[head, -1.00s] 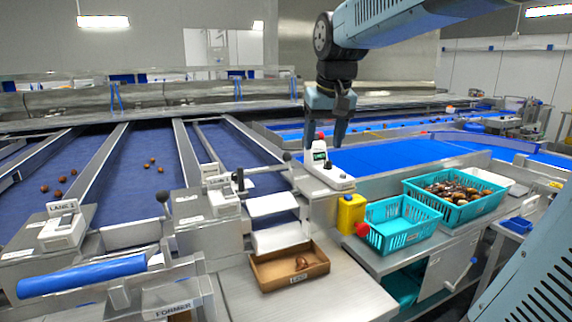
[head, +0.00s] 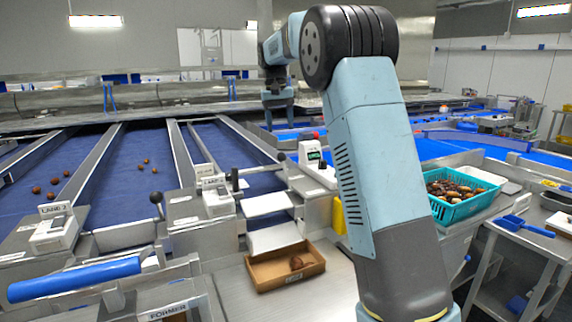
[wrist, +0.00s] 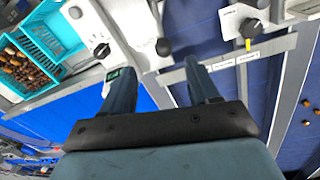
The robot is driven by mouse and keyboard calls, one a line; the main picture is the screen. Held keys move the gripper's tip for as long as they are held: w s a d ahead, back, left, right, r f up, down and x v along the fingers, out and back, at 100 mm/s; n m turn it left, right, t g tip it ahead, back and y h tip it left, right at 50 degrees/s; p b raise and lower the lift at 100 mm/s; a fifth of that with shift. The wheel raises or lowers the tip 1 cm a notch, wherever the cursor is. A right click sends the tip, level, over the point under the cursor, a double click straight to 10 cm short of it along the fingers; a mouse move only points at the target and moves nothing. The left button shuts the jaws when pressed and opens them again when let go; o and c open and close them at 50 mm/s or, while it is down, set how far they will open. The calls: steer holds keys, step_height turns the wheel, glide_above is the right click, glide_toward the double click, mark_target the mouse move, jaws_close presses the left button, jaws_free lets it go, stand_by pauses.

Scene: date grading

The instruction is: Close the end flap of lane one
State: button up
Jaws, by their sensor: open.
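Sloping blue lanes fill the left of the head view. The rightmost lane (head: 225,147), which I take for lane one, ends at white flap-like plates (head: 268,204) above a brown tray. Which plate is the end flap, and its position, I cannot tell. A black-knobbed lever (head: 281,157) stands at this lane's right edge. My gripper (head: 279,122) points down beyond the lane ends, near the right rail, apart from the lever. In the wrist view my gripper (wrist: 163,88) is open and empty, its two fingers above a grey rail (wrist: 230,62) and blue lane surface. A black knob (wrist: 163,46) shows past the fingers.
The brown tray (head: 252,277) holds a dark date. Another black-knobbed lever (head: 157,198) and a control box (head: 57,235) stand farther left. A white device (head: 312,160) stands right of the lane. A teal basket of dates (head: 436,209) is at right. My arm blocks the centre.

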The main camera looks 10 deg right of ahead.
steer(key=f, duration=0.5)
steer(key=w+f, duration=0.1)
steer(key=f, duration=0.4)
steer(key=d+f, duration=0.1)
steer(key=f, duration=0.3)
steer(key=shift+w+d+f, duration=0.1)
steer(key=shift+w+f, duration=0.3)
jaws_close()
